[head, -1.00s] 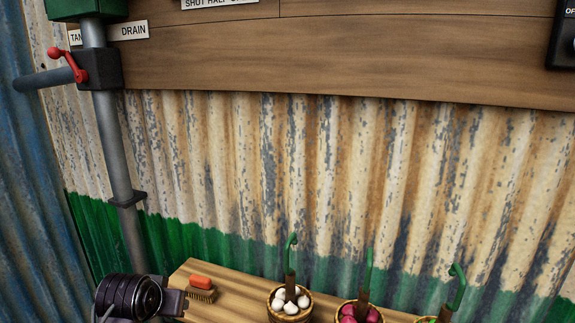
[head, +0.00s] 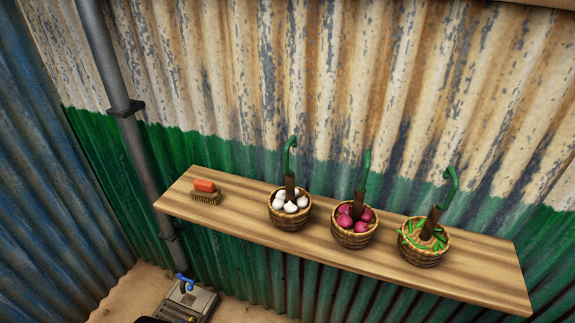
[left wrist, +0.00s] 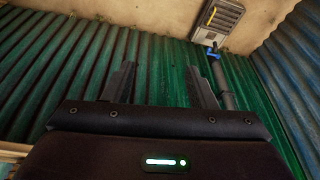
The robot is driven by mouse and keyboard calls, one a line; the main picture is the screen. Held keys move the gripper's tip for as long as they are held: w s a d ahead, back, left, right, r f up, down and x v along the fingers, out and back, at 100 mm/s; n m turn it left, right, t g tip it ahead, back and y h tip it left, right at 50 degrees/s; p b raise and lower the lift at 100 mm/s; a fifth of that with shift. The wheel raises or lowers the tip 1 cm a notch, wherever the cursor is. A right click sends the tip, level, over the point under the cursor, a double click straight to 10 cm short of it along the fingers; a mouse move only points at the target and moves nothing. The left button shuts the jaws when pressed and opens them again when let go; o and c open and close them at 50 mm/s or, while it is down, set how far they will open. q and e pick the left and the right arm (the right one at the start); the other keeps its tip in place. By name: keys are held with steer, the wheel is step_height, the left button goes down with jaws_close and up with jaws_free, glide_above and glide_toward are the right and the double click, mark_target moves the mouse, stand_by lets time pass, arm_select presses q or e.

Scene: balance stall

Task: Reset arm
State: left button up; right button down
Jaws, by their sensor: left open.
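My left gripper (left wrist: 160,85) shows in the left wrist view with its two dark fingers apart and nothing between them. Green corrugated wall fills the space beyond the fingers. In the head view neither gripper shows clearly; only a dark shape touches the bottom edge near the left. My right gripper is in no frame.
A wooden shelf (head: 240,228) on the wall holds a brush (head: 205,192) and baskets of garlic (head: 289,214), red onions (head: 354,233) and green beans (head: 424,248). A grey pipe (head: 112,75) runs down the left. A grey floor unit with a blue handle (head: 184,283) stands below.

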arm_select(q)
steer(key=s+f+g, duration=0.1)
steer(key=s+f, duration=0.1)
steer(key=f, duration=1.2)
steer(key=s+f, duration=0.2)
steer(key=f, duration=1.2)
steer(key=s+a+f, duration=0.2)
steer(key=s+f, duration=0.6)
steer(key=s, duration=0.1)
steer(key=s+a+f+g+b, duration=0.1)
steer(key=s+f, duration=0.8)
steer(key=shift+s+a+b, duration=0.3)
steer(key=shift+a, duration=0.1)
steer(key=shift+m, duration=0.3)
